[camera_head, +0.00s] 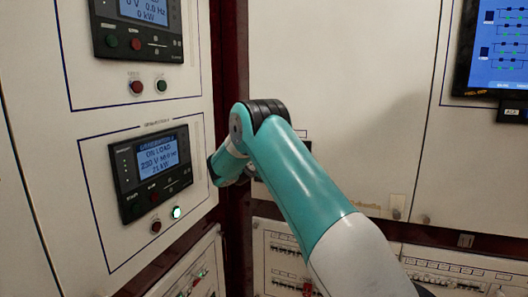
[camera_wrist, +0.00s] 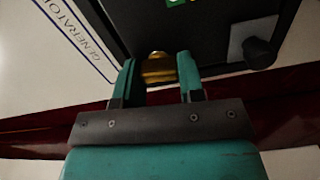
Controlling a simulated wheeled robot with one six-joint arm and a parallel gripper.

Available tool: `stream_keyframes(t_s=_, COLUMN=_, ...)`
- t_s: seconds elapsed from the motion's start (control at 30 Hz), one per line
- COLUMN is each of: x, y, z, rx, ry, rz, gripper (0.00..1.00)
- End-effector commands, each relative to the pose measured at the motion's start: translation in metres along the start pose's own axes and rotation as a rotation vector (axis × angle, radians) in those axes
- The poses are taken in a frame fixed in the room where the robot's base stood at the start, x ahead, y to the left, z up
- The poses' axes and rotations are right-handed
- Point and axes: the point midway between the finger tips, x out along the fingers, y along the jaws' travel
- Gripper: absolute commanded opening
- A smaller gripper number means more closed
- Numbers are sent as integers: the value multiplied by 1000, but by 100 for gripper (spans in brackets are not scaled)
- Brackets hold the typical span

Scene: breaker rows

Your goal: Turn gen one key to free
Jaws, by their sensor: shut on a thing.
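A small brass-coloured key (camera_wrist: 158,66) stands out from a black panel (camera_wrist: 205,30) in the wrist view. My gripper (camera_wrist: 157,76) has its two teal fingers on either side of the key and is shut on it. The key's position marks are hidden or out of frame, so I cannot tell which way it is set. In the head view my teal arm and wrist hide the key and fingers. The lower generator controller (camera_head: 152,172) there reads ON LOAD, 230 V.
A black knob (camera_wrist: 262,50) on a grey plate sits right of the key. The upper controller (camera_head: 138,30) reads 0 V. Red and green buttons lie under both controllers; the lower green one (camera_head: 176,212) is lit. A screen (camera_head: 495,45) is at far right.

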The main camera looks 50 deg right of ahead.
Motion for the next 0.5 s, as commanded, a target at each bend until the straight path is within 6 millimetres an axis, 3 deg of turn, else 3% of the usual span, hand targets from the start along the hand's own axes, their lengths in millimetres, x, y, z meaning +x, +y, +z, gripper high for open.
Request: stream_keyframes(t_s=0.5, x=1, y=-2, z=3, rx=-134, ry=-8, rz=-3, gripper=13)
